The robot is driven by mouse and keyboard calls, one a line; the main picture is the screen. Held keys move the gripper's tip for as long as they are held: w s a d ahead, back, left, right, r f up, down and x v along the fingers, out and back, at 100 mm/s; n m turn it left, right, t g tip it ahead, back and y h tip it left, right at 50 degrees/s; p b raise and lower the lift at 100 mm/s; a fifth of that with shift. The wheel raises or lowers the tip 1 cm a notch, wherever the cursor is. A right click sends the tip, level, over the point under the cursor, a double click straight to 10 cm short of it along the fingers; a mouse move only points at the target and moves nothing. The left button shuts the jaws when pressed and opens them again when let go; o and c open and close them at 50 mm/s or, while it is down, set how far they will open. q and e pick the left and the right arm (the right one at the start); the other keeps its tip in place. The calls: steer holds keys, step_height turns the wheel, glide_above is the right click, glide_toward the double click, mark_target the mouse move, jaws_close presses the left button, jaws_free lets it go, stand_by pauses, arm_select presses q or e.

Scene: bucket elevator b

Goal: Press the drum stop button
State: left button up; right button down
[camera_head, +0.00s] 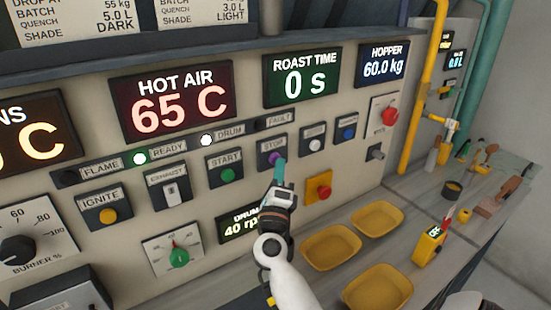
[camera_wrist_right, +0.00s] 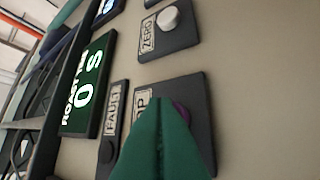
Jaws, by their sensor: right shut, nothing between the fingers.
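The stop button (camera_head: 276,157) is a purple knob on a dark plate labelled STOP, to the right of the green start button (camera_head: 228,175). My right gripper (camera_head: 280,163) is shut and empty, with its teal fingertips at the stop plate, over the lower right part of the button. In the right wrist view the closed green fingers (camera_wrist_right: 160,110) cover most of the plate, and only a sliver of the purple button (camera_wrist_right: 183,111) shows beside them. I cannot tell whether the tips touch the button. The drum display (camera_head: 238,228) reads 40 rpm and is partly hidden by my right arm.
A white zero button (camera_head: 314,144) and a blue button (camera_head: 348,132) sit to the right. A red knob on a yellow plate (camera_head: 322,189) is below. Yellow trays (camera_head: 331,262) stand on the counter below.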

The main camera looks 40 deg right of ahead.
stand_by(0.4)
steer(key=shift+s+a+p, duration=0.1)
steer(key=shift+s+p, duration=0.2)
steer(key=shift+s, duration=0.5)
steer(key=shift+s, duration=0.1)
steer(key=s, duration=0.4)
steer(key=s+p, duration=0.1)
steer(key=shift+s+a, duration=0.3)
steer(key=shift+s, duration=0.1)
stand_by(0.5)
